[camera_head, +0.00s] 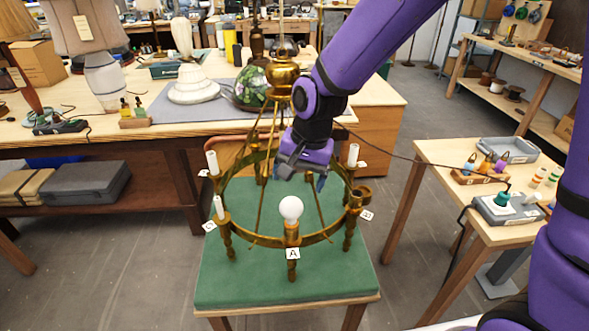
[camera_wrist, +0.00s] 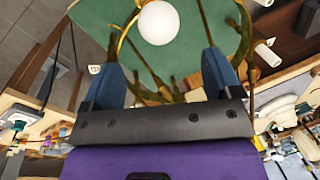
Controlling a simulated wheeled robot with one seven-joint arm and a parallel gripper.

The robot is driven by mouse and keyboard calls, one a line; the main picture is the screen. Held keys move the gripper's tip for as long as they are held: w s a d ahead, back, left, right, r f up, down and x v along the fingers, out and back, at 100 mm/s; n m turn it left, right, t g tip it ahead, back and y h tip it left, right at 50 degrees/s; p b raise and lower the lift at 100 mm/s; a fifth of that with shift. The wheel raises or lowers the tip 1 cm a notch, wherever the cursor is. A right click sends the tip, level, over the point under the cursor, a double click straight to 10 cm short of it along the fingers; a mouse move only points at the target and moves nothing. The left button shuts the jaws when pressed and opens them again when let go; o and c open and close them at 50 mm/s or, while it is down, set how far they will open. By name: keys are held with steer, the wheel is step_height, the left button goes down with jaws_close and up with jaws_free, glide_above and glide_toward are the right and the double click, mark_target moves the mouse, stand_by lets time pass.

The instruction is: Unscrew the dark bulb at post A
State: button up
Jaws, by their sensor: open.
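The bulb at post A (camera_head: 291,207) is a round white globe that shows no glow. It sits upright in a brass socket above the tag A (camera_head: 292,253), at the near side of the brass chandelier ring (camera_head: 262,239). My gripper (camera_head: 303,180) is open and empty, above the ring's middle, higher than the bulb and behind it. In the wrist view, the bulb (camera_wrist: 157,22) lies beyond the two blue fingertips of my gripper (camera_wrist: 162,62), roughly between them and apart from both. The bulb's base is hidden in the wrist view.
White candle sleeves (camera_head: 353,155) stand on other posts. Post B (camera_head: 358,196) shows a brass cup without a bulb. The chandelier's central brass stem (camera_head: 282,80) rises beside my arm. The green-topped stand (camera_head: 222,285) is clear in front. A side table (camera_head: 447,152) holds trays and parts.

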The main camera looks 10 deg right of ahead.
mark_target(292, 198)
steer(key=f, duration=0.3)
steer(key=a+f, duration=0.1)
steer(key=f, duration=0.5)
steer(key=shift+w+a+f, duration=0.15)
steer(key=shift+w+a, duration=0.1)
steer(key=shift+a, duration=0.05)
steer(key=c, duration=1)
steer(key=shift+o, duration=0.4)
steer(key=shift+c, duration=0.2)
steer(key=n, duration=0.3)
steer(key=shift+n+g, duration=0.3)
steer(key=shift+g, duration=0.1)
steer(key=n, duration=0.4)
steer(key=shift+a+g, duration=0.15)
steer(key=shift+g, duration=0.25)
